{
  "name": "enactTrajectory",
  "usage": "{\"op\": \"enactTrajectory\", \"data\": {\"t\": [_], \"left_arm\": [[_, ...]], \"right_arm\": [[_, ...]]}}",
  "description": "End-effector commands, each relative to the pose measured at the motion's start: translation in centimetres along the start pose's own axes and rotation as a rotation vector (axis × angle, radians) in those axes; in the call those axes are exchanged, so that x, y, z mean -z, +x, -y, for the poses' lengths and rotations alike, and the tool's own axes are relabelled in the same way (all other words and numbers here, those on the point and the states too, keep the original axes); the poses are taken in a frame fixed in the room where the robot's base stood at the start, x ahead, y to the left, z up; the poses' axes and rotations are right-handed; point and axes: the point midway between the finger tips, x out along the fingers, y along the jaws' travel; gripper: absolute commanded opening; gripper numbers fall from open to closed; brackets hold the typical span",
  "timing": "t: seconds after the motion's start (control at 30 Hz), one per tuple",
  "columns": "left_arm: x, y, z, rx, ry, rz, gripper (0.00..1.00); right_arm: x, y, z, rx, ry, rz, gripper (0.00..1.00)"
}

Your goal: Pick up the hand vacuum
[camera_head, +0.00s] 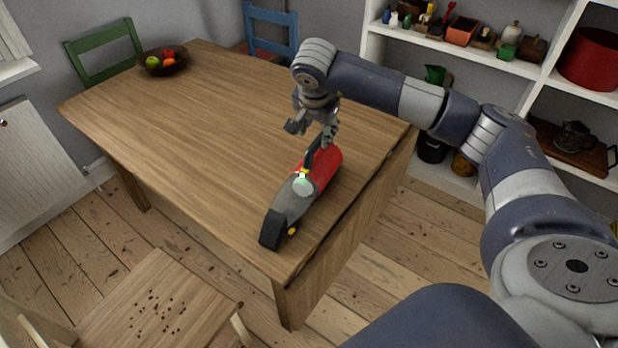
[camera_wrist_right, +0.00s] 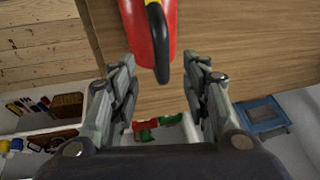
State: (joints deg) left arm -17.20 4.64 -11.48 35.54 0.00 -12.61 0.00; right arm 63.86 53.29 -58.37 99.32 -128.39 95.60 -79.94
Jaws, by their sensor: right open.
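The hand vacuum (camera_head: 294,205) lies on the wooden table (camera_head: 215,130) near its front right edge. It has a red rear body, a grey and black nose and a black handle. My right gripper (camera_head: 312,130) is just above and behind its red end, with the fingers apart. In the right wrist view the open fingers (camera_wrist_right: 160,85) have the vacuum's red end and black handle (camera_wrist_right: 162,45) ahead, between and slightly beyond the tips. Nothing is held. My left gripper is not in view.
A dark bowl of fruit (camera_head: 163,61) stands at the table's far left corner. A green chair (camera_head: 104,50) and a blue chair (camera_head: 271,30) stand behind the table. White shelves (camera_head: 480,55) with pots stand at the right. A wooden chair (camera_head: 160,305) is in front. The table's middle is clear.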

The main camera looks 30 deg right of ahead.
Motion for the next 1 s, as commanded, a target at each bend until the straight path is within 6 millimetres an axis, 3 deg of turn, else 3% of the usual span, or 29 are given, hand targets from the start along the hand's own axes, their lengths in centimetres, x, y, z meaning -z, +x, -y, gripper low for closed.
{"op": "enactTrajectory", "data": {"t": [0.1,0.37,0.63,0.97,1.0], "left_arm": [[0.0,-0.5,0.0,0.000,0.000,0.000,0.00],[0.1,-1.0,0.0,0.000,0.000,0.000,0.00],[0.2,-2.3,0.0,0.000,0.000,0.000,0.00],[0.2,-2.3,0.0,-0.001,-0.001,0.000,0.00],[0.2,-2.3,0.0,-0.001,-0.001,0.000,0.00]], "right_arm": [[-0.1,2.0,0.0,-0.003,0.001,0.004,0.43],[-0.2,4.1,0.1,0.000,0.000,0.004,0.43],[-0.6,8.0,0.2,0.000,0.002,0.006,0.43],[-0.6,8.8,0.2,0.003,0.001,0.005,0.43],[-0.6,8.8,0.2,0.003,0.001,0.005,0.34]]}}
